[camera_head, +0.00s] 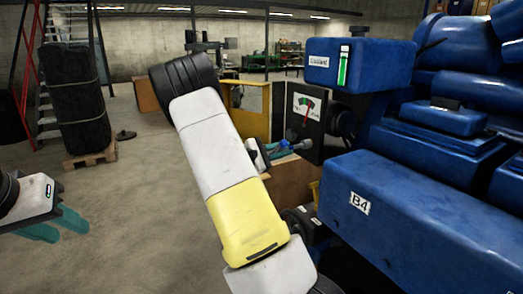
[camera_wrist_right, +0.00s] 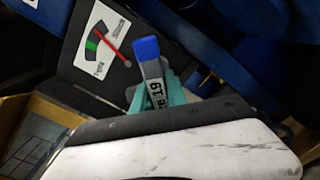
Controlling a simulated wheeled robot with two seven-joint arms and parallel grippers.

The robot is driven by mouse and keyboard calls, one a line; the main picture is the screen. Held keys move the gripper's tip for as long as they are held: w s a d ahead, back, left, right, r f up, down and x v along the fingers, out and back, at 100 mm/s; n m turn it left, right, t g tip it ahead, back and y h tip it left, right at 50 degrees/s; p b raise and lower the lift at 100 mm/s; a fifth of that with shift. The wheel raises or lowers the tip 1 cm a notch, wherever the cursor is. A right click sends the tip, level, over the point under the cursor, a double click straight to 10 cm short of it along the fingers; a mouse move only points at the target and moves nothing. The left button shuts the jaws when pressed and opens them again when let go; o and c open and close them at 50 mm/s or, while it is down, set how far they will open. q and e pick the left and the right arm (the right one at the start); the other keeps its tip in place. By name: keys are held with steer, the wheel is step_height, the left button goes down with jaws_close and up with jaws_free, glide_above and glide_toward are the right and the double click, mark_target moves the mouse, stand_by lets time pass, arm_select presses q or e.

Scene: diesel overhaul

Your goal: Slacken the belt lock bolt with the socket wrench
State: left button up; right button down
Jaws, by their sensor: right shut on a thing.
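The socket wrench (camera_wrist_right: 147,50) has a blue end and a grey shank with a "19" label. My right gripper (camera_wrist_right: 165,98) is shut on it, its teal fingers on either side of the shank. In the head view my right gripper (camera_head: 274,152) is partly behind my own forearm, beside the dark gauge panel (camera_head: 307,125). A grey piece (camera_head: 304,144) shows at the fingers' right, against the panel; I cannot tell if it is the wrench's socket end. The belt lock bolt cannot be made out. My left gripper (camera_head: 57,225) is open and empty at the far left.
The gauge (camera_head: 305,107) has a red needle and a green zone. The blue engine (camera_head: 420,205) with a "B4" label fills the right side. A coolant tank (camera_head: 358,65) hangs above the panel. A dark roll stands on a pallet (camera_head: 90,158).

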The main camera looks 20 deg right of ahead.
mark_target(275, 152)
steer(key=shift+a, duration=0.1)
stand_by(0.4)
steer(key=shift+s+a, duration=0.15)
steer(key=shift+a, duration=1.5)
steer(key=shift+s+a, duration=0.2)
steer(key=shift+a, duration=2.8)
steer(key=shift+a, duration=0.1)
